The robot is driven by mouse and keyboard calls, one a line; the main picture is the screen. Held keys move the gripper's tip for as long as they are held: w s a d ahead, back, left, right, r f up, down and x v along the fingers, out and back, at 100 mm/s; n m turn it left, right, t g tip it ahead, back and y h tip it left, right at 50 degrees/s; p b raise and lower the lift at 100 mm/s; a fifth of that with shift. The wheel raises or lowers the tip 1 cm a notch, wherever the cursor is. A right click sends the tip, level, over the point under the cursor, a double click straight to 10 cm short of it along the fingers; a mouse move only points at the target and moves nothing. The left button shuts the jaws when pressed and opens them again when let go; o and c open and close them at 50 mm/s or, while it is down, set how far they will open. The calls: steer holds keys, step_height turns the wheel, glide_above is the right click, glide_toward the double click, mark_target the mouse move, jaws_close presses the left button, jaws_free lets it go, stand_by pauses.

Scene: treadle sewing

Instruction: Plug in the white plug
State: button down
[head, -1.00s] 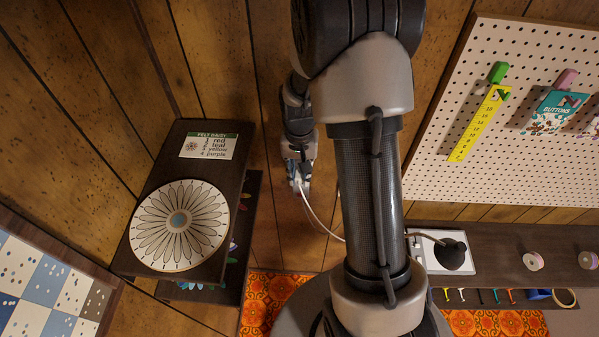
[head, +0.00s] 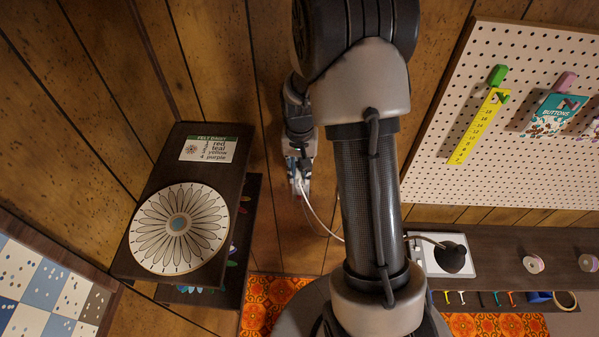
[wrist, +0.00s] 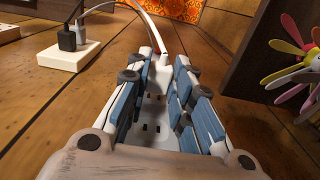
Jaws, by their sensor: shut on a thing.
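My gripper (head: 300,183) is left of my arm, in front of the wood panelling in the head view. In the wrist view its blue-padded fingers (wrist: 164,66) are shut on the white plug, whose body is mostly hidden between them. A white cord (wrist: 150,29) leaves the fingertips and curves up and left; it also shows in the head view (head: 319,220). A white socket strip (wrist: 153,113) with dark slots shows between the fingers. A small red patch shows at its far end. I cannot tell whether the plug touches the strip.
A dark shelf unit (head: 150,205) with a daisy disc (head: 180,223) stands left of the gripper. A pegboard (head: 540,70) is at right. Bare panelling surrounds the gripper.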

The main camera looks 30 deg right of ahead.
mark_target(300, 171)
steer(key=shift+w+d, duration=0.3)
steer(key=shift+w, duration=0.2)
steer(key=c, duration=1.3)
jaws_free()
steer(key=shift+c, duration=0.2)
step_height(300, 171, up, 12)
steer(key=shift+s, duration=0.15)
